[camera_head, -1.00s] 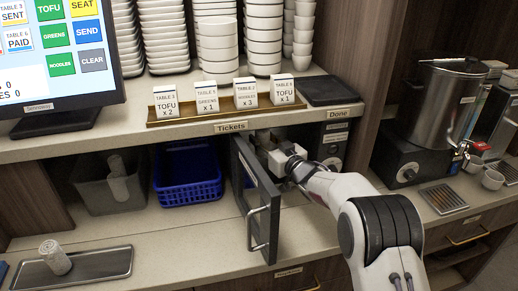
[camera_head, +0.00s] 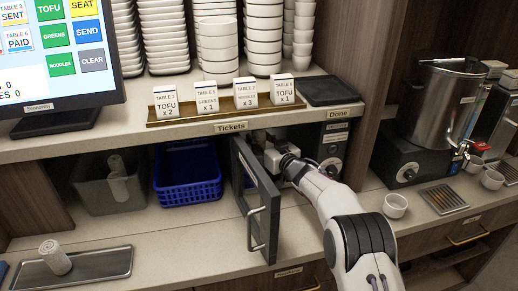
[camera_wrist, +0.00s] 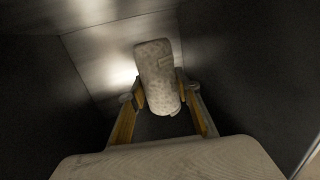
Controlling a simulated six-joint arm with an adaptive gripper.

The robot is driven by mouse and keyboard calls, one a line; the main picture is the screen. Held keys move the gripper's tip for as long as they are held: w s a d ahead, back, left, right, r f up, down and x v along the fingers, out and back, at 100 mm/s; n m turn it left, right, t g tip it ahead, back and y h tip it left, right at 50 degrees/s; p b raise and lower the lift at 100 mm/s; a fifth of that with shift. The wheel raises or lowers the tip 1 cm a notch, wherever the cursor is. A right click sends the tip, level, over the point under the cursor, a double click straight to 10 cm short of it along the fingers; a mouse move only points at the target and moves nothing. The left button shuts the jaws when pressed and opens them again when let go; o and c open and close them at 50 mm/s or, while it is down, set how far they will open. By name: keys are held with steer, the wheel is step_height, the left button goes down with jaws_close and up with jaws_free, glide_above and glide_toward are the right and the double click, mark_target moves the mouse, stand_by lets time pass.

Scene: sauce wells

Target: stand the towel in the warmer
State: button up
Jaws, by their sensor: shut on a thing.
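A rolled pale towel (camera_wrist: 158,75) is between the fingertips of my gripper (camera_wrist: 163,92) in the wrist view. The gripper is shut on it, and the dark metal walls of the warmer surround them. In the head view the warmer's dark door (camera_head: 260,200) stands open under the shelf, and my gripper reaches into the warmer behind it. The fingertips and the held towel are hidden there. I cannot tell whether the towel touches the warmer's floor.
A blue basket (camera_head: 187,190) and a grey bin (camera_head: 108,195) holding a pale roll stand left of the door. A white cup (camera_head: 395,206) and an urn (camera_head: 440,105) are at right.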

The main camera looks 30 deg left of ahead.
steer(key=shift+f, duration=0.25)
steer(key=shift+f, duration=1.6)
steer(key=shift+w+a+f, duration=0.15)
steer(key=shift+f, duration=0.15)
steer(key=shift+f, duration=0.45)
